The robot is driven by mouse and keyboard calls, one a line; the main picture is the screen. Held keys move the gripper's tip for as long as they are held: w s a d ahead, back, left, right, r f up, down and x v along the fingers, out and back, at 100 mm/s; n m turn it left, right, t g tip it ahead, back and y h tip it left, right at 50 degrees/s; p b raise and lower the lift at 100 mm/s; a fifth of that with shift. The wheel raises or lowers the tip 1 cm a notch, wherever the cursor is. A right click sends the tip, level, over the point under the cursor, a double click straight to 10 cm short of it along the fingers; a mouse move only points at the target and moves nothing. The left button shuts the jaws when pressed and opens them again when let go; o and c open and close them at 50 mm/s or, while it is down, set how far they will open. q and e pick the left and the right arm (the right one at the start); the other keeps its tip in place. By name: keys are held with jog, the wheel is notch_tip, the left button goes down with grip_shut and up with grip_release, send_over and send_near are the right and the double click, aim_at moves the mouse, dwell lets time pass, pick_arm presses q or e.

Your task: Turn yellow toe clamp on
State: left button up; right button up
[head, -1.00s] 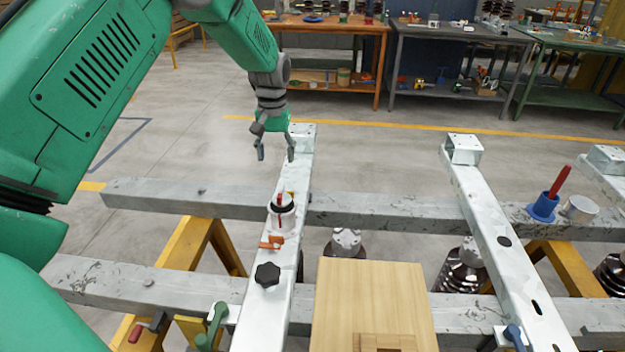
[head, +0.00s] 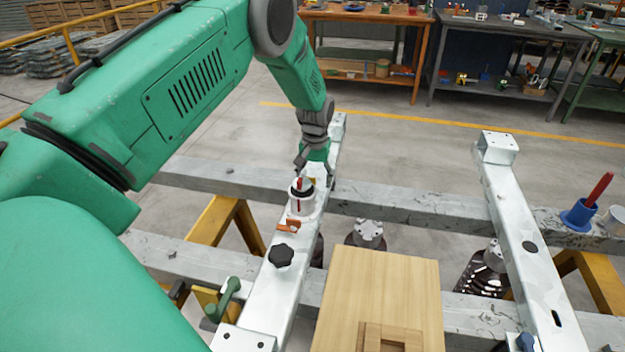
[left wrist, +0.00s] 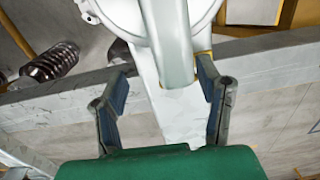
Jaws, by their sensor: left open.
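I cannot make out a whole yellow toe clamp; only a small yellow patch (head: 309,181) shows beside a white fitting (head: 301,204) with a black ring and red mark on the pale beam (head: 262,312). My left gripper (head: 314,172) is low over the beam, just behind the fitting, and partly hidden by it. In the left wrist view its fingers (left wrist: 163,72) are open, on either side of a smooth grey upright bar (left wrist: 170,35) in front of a white round part (left wrist: 120,15). Whether they touch the bar I cannot tell. My right gripper is not in view.
A second pale beam (head: 525,245) and a blue holder (head: 578,216) stand further right.

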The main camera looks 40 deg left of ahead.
aim_at(307, 178)
pick_arm(q)
jog(key=shift+d+f, duration=0.1)
jog(key=shift+d, duration=0.2)
jog(key=shift+a, duration=0.1)
jog(key=a, duration=0.1)
jog(key=a+f, duration=0.1)
jog(key=a, duration=0.1)
jog(key=shift+w+a+f, duration=0.1)
jog(key=shift+a+f, duration=0.1)
jog(key=shift+f, duration=0.15)
jog(key=c, duration=0.5)
jog(key=shift+a, duration=0.25)
jog(key=c, duration=0.4)
jog(key=shift+d, duration=0.15)
jog(key=shift+c, duration=0.7)
jog(key=shift+w+d+r, duration=0.1)
jog(key=shift+d+r, duration=0.05)
jog(key=shift+d, duration=0.2)
jog(key=shift+c, duration=0.4)
jog(key=shift+d+r, duration=0.25)
jog(key=shift+d, duration=0.3)
jog(key=shift+a, duration=0.4)
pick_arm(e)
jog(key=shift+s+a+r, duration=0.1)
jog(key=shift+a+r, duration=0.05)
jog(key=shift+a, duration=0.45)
